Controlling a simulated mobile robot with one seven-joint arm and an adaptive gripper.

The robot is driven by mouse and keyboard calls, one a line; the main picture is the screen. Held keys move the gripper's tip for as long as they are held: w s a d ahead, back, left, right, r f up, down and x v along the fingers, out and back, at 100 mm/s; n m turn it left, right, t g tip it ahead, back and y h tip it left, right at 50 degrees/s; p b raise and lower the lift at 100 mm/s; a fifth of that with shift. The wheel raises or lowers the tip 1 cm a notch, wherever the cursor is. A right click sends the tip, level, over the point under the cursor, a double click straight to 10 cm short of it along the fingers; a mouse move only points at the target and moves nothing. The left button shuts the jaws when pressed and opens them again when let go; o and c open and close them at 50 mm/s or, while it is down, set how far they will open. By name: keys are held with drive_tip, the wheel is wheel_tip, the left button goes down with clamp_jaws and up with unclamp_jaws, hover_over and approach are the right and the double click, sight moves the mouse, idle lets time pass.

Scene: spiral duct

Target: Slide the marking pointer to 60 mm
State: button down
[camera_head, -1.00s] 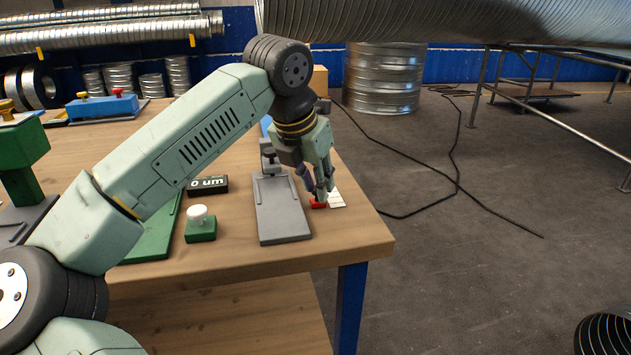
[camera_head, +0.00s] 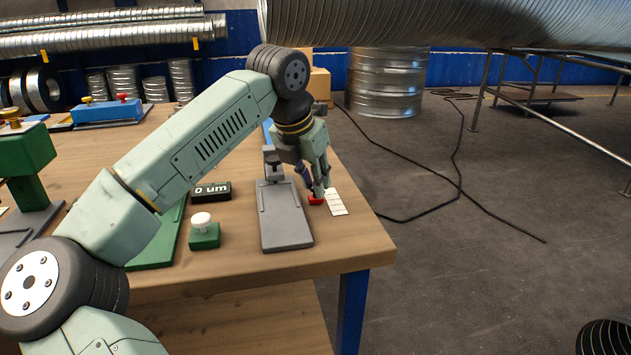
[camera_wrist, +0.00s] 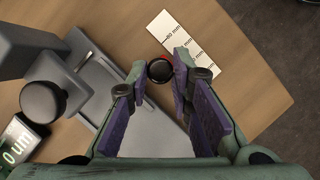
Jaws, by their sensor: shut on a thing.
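The marking pointer is a small red block (camera_head: 315,200) on the table, left of the white scale card (camera_head: 337,203). In the wrist view a round black knob (camera_wrist: 160,71) stands between my fingertips, with a bit of red just beyond it. My gripper (camera_head: 320,192) points down and is shut on this knob; the fingers hide much of the pointer. In the wrist view the card (camera_wrist: 186,45) carries several lines with mm labels; the top one looks like 80 mm. The mark the pointer lines up with cannot be read.
A grey plate fixture (camera_head: 285,215) with an upright post stands just left of my gripper. A green block with a white button (camera_head: 203,232) and a display reading 0 um (camera_head: 211,191) are further left. The table's right edge is close to the card.

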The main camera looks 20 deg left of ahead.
drive_tip(key=c, duration=1.4)
unclamp_jaws()
drive_tip(key=v, duration=1.2)
drive_tip(key=shift+s+f, duration=0.1)
